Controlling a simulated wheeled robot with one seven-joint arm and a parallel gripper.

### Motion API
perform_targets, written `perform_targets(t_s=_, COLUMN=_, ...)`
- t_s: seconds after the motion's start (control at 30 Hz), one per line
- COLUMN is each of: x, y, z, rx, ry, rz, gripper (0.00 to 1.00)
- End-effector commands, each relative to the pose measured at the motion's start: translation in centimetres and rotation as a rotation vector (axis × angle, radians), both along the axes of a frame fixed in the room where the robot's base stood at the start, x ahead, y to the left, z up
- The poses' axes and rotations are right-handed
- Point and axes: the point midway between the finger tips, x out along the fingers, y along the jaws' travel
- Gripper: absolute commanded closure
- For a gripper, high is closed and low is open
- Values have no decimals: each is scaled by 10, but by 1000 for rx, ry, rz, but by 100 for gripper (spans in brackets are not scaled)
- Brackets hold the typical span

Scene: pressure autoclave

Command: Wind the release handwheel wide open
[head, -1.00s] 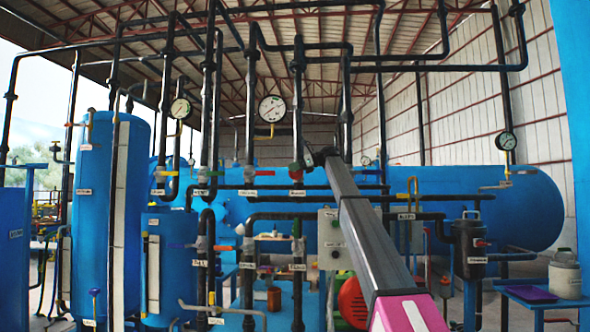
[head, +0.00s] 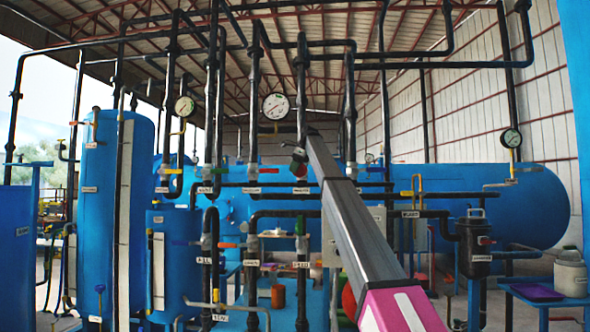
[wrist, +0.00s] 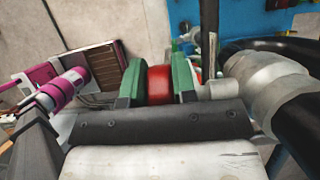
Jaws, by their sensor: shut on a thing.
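The release handwheel appears as a small red part (head: 298,169) on a dark vertical pipe near the middle of the head view. My arm reaches up to it from the lower right, and my gripper (head: 301,158) is at the wheel, small and partly hidden there. In the wrist view my gripper (wrist: 157,78) has its two green fingers shut on the red handwheel (wrist: 159,86), one on each side. Only a piece of the red wheel shows between the fingers. How far it is turned cannot be told.
Dark pipes surround the wheel, including a vertical pipe (head: 348,105) just right of it. A grey pipe joint (wrist: 268,85) lies close to the right of my fingers. A round gauge (head: 276,106) hangs up and to the left. A blue tank (head: 530,205) lies behind.

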Motion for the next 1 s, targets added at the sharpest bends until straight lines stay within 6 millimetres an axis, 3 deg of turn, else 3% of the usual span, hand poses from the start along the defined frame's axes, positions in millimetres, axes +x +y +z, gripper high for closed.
perform_targets(t_s=0.73, x=0, y=1, z=-2, rx=-82, ry=2, rz=0, gripper=98)
perform_targets(t_s=0.77, x=0, y=1, z=-2, rx=-82, ry=2, rz=0, gripper=65)
perform_targets(t_s=0.8, x=0, y=1, z=-2, rx=-82, ry=2, rz=0, gripper=52)
perform_targets(t_s=1.0, x=0, y=1, z=-2, rx=-82, ry=2, rz=0, gripper=49)
